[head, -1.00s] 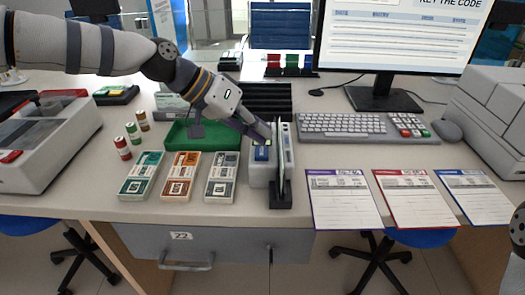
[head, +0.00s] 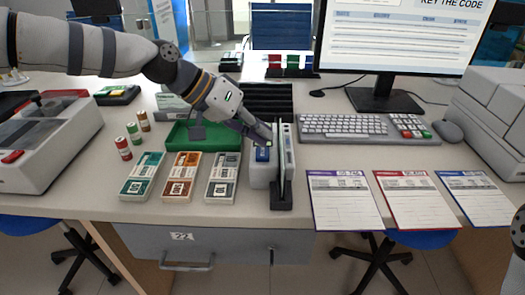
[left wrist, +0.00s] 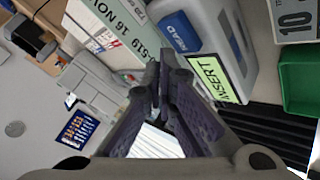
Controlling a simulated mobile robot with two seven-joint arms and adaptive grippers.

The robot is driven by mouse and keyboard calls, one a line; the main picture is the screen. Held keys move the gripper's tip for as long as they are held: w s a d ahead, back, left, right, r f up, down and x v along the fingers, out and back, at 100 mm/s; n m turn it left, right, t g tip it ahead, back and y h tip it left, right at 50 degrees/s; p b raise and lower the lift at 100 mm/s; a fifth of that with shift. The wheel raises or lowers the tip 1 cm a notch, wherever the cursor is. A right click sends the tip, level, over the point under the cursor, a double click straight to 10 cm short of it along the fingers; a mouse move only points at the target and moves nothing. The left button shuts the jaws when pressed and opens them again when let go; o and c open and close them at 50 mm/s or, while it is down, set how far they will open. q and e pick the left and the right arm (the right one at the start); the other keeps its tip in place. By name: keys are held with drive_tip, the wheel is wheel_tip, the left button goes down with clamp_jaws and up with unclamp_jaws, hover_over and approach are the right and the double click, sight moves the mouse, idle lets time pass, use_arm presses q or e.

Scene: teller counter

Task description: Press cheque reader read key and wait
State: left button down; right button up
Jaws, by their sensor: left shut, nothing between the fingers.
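The cheque reader (head: 259,174) is a light grey box on the counter, in the middle of the head view. Its blue key marked READ (left wrist: 181,32) shows in the left wrist view and as a small blue patch in the head view (head: 263,155). Its lit green display (left wrist: 217,80) says INSERT. My left gripper (head: 268,140) is shut and empty, its fingertips over the reader, close to the key. In the left wrist view the fingertips (left wrist: 158,75) appear beside the key and display; I cannot tell contact. My right gripper is not in view.
A dark-based upright holder (head: 281,200) stands against the reader's right side. A green tray (head: 190,146) and banknote stacks (head: 182,178) lie left. The keyboard (head: 343,125) and several paper forms (head: 343,200) lie right. Bare counter remains in front.

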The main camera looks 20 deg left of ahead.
sight(261, 150)
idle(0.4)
use_arm(q)
drive_tip(key=shift+f, duration=0.45)
drive_tip(key=shift+f, duration=0.5)
idle(0.6)
drive_tip(key=shift+r+p, duration=0.3)
drive_tip(key=shift+r, duration=0.65)
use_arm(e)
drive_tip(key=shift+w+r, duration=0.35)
